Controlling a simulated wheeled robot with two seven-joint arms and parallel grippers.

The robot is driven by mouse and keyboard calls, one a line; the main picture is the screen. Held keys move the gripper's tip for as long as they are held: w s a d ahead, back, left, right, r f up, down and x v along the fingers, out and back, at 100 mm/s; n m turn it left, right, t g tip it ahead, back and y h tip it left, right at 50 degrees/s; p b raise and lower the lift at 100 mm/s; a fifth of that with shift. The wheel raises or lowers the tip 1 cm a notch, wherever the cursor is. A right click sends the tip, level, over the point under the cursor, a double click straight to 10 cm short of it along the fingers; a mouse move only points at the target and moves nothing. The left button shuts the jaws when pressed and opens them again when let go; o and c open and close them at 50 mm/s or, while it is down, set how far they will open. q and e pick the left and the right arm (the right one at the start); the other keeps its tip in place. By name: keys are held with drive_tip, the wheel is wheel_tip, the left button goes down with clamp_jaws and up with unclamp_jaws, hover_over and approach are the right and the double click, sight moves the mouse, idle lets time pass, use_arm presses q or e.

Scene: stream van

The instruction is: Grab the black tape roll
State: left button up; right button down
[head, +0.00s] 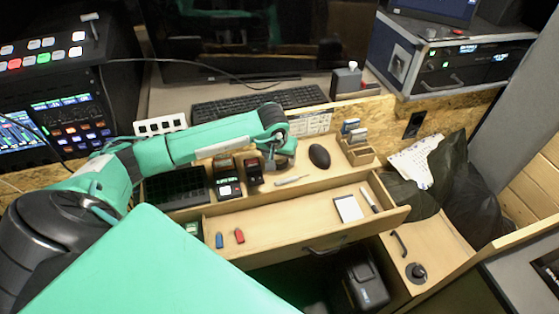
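A small black round thing with a raised centre, which looks like the black tape roll (416,272), lies on a light wooden surface at the lower right, apart from any gripper. My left arm reaches in from the left across the desk. Its end, with the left gripper (279,164), is over the desk left of the black mouse, far up and left of the roll. The fingers are mostly hidden under the wrist, so their opening does not show. My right gripper is not in view.
An open drawer (290,222) holds a notepad (348,208), a pen and small red and blue sticks. A dark handle (399,243) is near the roll. A black case (366,287) stands left of it, black bags (470,195) behind. The desk holds a keyboard (258,104) and mouse (319,156).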

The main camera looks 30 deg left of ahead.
use_arm(q)
drive_tip(key=c, duration=0.8)
drive_tip(key=shift+r, duration=0.1)
